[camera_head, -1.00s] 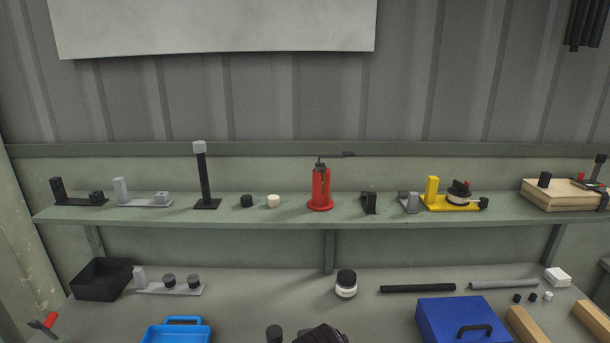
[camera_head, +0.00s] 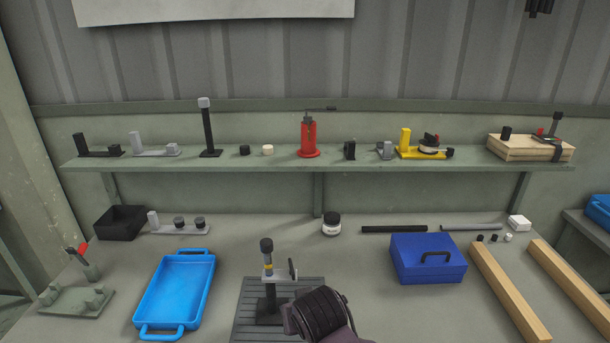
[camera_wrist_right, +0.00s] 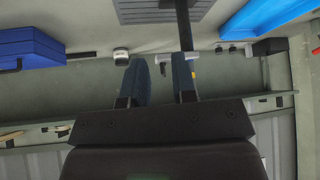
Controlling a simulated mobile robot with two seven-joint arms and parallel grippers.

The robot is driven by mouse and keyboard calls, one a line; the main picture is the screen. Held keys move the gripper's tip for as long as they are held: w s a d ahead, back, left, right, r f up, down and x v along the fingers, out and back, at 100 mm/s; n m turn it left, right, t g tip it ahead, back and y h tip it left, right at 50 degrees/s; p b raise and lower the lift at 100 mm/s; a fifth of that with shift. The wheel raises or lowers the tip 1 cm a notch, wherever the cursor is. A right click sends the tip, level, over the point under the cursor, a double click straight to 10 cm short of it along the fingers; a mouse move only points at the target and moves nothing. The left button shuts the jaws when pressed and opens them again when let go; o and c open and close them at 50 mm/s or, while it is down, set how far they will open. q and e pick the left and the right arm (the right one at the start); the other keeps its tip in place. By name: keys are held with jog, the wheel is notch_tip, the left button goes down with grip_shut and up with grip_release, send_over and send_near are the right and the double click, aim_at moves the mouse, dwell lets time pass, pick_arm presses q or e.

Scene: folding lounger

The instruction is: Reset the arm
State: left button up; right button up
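My right gripper (camera_wrist_right: 161,80) shows in the right wrist view with its two blue-grey fingers apart and nothing visible between them. A dark rounded part of my arm (camera_head: 322,312) comes in at the bottom middle of the head view; its gripper cannot be made out there. Beside it, to the left, a black upright stand (camera_head: 268,306) with a grey bracket (camera_head: 280,274) stands on a dark slatted mat (camera_head: 243,318). Whether the arm touches the stand cannot be told. My left gripper is not in view.
A blue tray (camera_head: 176,290) lies left of the mat, and a grey-green fixture (camera_head: 75,302) is farther left. A blue case (camera_head: 428,260) and wooden beams (camera_head: 508,297) lie right. A shelf (camera_head: 230,168) with several small parts runs behind the bench.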

jog(key=w+r+t+y, duration=0.2)
jog(key=w+r+t, duration=0.2)
jog(key=w, duration=0.1)
jog(key=s+d+f+t+b, duration=0.1)
jog(key=s+d+f+t, duration=0.15)
jog(key=d, duration=0.45)
jog(key=s+d+f+t, duration=0.1)
jog(key=s+d+f, duration=0.1)
jog(key=d+f, duration=0.3)
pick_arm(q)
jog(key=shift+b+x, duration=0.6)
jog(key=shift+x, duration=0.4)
pick_arm(e)
jog(key=s+d+f+m+g+h, duration=0.1)
jog(key=s+d+f+h, duration=0.1)
jog(key=s+d+f, duration=0.4)
jog(key=s+d+f+m+g+h, duration=0.1)
jog(key=s+d+f+g+h, duration=0.1)
jog(key=s+d+f, duration=0.4)
jog(key=s+d, duration=0.4)
jog(key=s, duration=0.3)
jog(key=shift+f, duration=0.35)
jog(key=shift+o, duration=0.2)
